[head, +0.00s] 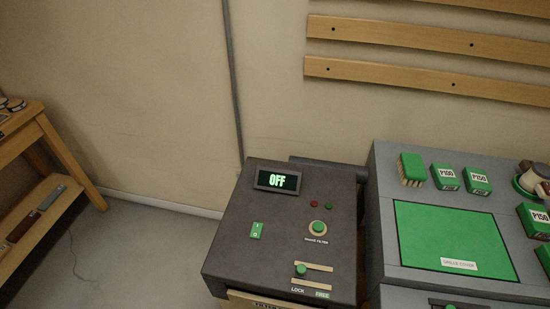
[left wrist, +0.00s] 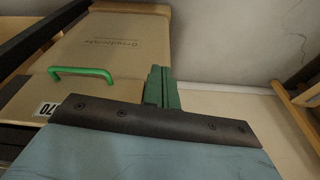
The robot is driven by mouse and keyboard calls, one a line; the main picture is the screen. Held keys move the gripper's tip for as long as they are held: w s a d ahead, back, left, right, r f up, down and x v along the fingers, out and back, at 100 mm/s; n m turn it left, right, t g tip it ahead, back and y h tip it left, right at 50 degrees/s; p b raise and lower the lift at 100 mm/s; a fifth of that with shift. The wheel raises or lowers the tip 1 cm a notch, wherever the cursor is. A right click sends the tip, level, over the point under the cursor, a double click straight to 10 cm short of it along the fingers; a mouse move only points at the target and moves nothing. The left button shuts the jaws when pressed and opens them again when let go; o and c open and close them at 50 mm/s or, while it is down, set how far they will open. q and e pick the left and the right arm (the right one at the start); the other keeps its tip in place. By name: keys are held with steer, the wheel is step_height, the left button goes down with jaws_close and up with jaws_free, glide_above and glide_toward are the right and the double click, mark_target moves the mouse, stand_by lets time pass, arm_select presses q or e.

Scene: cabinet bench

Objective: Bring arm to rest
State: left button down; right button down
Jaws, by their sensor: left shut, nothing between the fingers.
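My left gripper (left wrist: 161,88) shows in the left wrist view as two green fingers close together, shut and with nothing between them. A blue-grey surface with a dark screwed strip fills the lower part of that view and hides the base of the fingers. The fingers stand in front of a tan panel and a pale wall; I cannot tell how far off these are. Neither gripper shows in the head view, and my right gripper is in no view.
In the head view a dark control cabinet (head: 238,270) has a display (head: 277,180) reading OFF. A grey bench (head: 384,190) with a green cover (head: 450,235) stands right of it. A wooden shelf unit (head: 65,155) is far left. A green handle (left wrist: 83,72) shows in the wrist view.

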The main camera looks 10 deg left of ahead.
arm_select(q)
steer(key=s+a+f+b, duration=0.1)
steer(key=s+f, duration=0.8)
steer(key=f, duration=0.2)
steer(key=s+a+f+g+b, duration=0.1)
steer(key=s+a+f+b, duration=0.1)
steer(key=s+f, duration=0.6)
step_height(320, 180, down, 3)
steer(key=shift+s+f+g, duration=0.1)
steer(key=shift+s+g, duration=0.2)
steer(key=shift+s, duration=0.1)
